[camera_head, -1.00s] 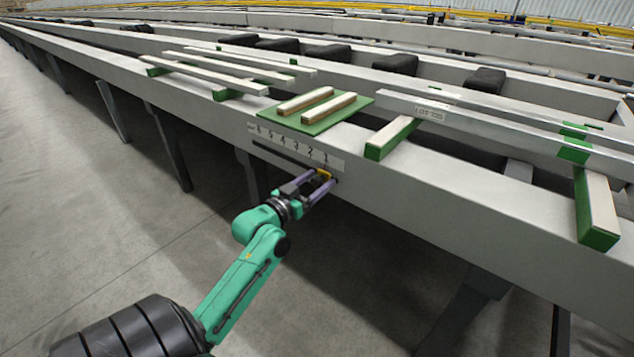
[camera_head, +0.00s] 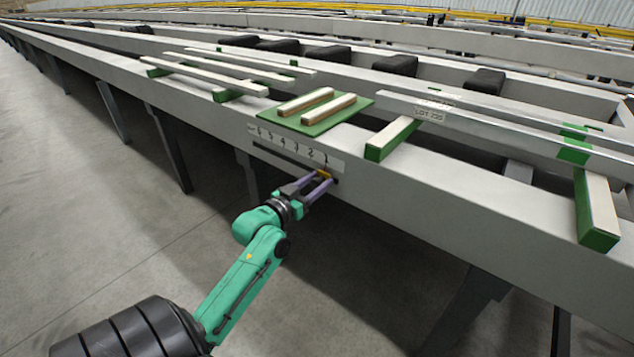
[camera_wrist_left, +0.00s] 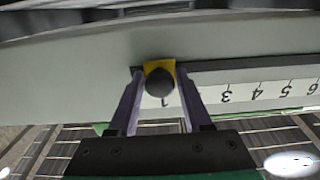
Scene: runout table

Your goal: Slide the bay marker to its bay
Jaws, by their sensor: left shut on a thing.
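The bay marker is a small yellow slider (camera_head: 324,173) with a round black knob. It sits at the right end of a dark slot in the table's front face, by the 1 of a numbered scale (camera_head: 290,146). My left gripper (camera_head: 321,177) is shut on it, one purple finger on each side. In the left wrist view, the yellow marker (camera_wrist_left: 160,66) and its black knob (camera_wrist_left: 160,83) are between the fingertips (camera_wrist_left: 160,80). There the scale (camera_wrist_left: 255,90) appears upside down and its numbers rise to the right. My right gripper is not in view.
Above the scale, a green mat (camera_head: 345,115) holds two wooden strips on the grey table (camera_head: 400,190). A long bar with a lot label (camera_head: 430,115) rests on green-ended blocks to the right. More bars (camera_head: 215,75) lie left. Open floor (camera_head: 100,220) lies in front.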

